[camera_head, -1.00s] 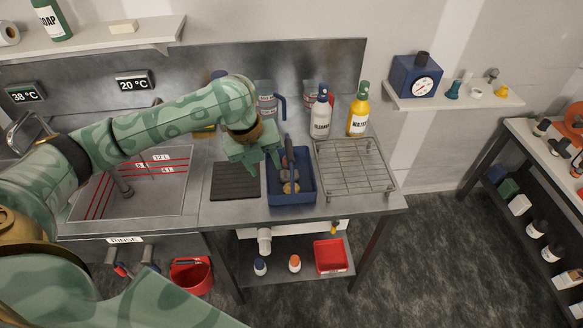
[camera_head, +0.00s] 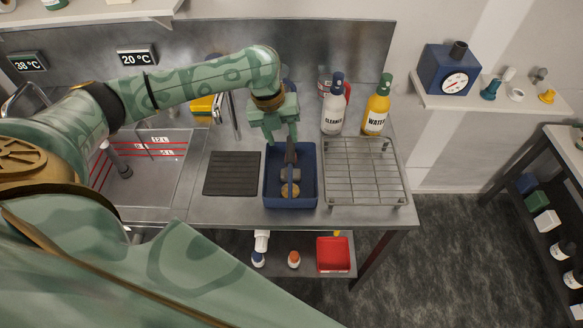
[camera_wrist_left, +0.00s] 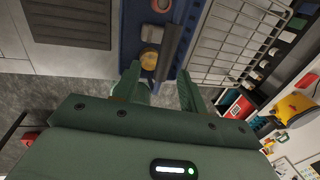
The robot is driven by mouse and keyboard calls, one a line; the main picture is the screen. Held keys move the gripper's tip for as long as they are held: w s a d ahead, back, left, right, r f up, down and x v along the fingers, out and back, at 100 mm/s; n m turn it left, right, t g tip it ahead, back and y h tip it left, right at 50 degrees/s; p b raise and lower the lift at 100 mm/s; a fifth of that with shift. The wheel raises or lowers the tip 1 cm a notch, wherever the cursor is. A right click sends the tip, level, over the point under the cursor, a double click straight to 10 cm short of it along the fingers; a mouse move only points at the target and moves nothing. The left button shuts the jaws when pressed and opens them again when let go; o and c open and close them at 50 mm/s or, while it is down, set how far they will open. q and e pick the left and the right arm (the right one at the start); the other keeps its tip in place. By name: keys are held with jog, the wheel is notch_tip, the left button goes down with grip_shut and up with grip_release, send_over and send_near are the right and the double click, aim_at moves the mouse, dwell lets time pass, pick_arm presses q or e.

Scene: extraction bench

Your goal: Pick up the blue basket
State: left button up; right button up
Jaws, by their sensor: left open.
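The blue basket (camera_head: 291,203) stands on the steel bench between a dark ribbed mat and a wire rack. It has a dark handle bar across its middle and several small round items inside. It also shows in the left wrist view (camera_wrist_left: 132,36), with the handle and a golden round item near its end. My left gripper (camera_head: 282,132) is over the back part of the basket, pointing down. My right gripper is not in view.
The wire rack (camera_head: 362,172) is close on the basket's right, and the dark mat (camera_head: 231,174) is on its left. A cleaner bottle (camera_head: 334,108) and a yellow water bottle (camera_head: 376,110) stand behind the rack. The sink (camera_head: 150,175) is further left.

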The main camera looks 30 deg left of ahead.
aim_at(290, 149)
pick_arm(q)
jog(key=f, duration=0.2)
jog(key=shift+w+d+f, duration=0.25)
jog(key=shift+d+f, duration=0.05)
jog(key=shift+f, duration=0.05)
jog(key=f, duration=0.3)
jog(key=w+d+f+b, duration=0.1)
jog(key=shift+f, duration=0.15)
grip_shut()
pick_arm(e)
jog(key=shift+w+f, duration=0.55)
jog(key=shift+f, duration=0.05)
